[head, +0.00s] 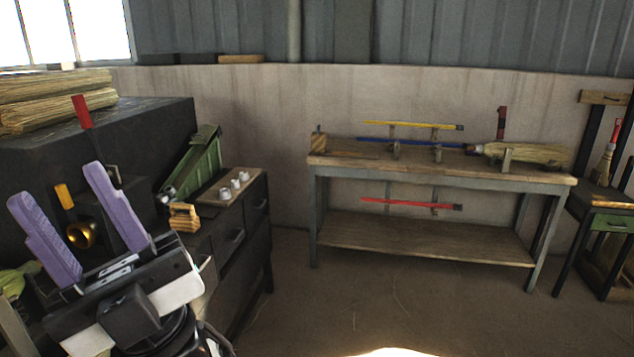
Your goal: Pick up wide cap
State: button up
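Three small white caps stand in a row on a wooden board (213,198) on top of the dark drawer cabinet (226,239). They are the near cap (225,193), the middle cap (235,184) and the far cap (244,176). They are too small here to tell which is the wide cap. My gripper (57,187) is at the lower left, with its two purple fingers spread well apart. No object shows held between them. The gripper is to the left of the caps and clear of them.
A green slanted container (196,165) and a small wooden block stack (185,217) stand left of the caps. A dark bench (150,115) bears straw bundles (55,103). A workbench (440,171) with coloured sticks and a broom stands at the back. The floor between is clear.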

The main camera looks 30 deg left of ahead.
aim_at(225, 194)
jog(key=i+u, duration=0.4)
jog(key=i+l+u, duration=0.2)
jog(key=i+u, duration=0.25)
jog(key=i+l+u, duration=0.15)
jog(key=i+u, duration=0.2)
jog(key=u, duration=0.15)
jog(key=i+l+u, duration=0.25)
jog(key=u, duration=0.2)
jog(key=i+l+u, duration=0.35)
jog(key=u, duration=0.15)
jog(key=i+l+u, duration=0.2)
jog(key=l+u, duration=0.25)
jog(key=i+l+u, duration=0.15)
jog(key=l+u, duration=0.15)
jog(key=l, duration=0.2)
jog(key=i+l+u, duration=0.1)
jog(key=l+u, duration=0.15)
jog(key=l, duration=0.25)
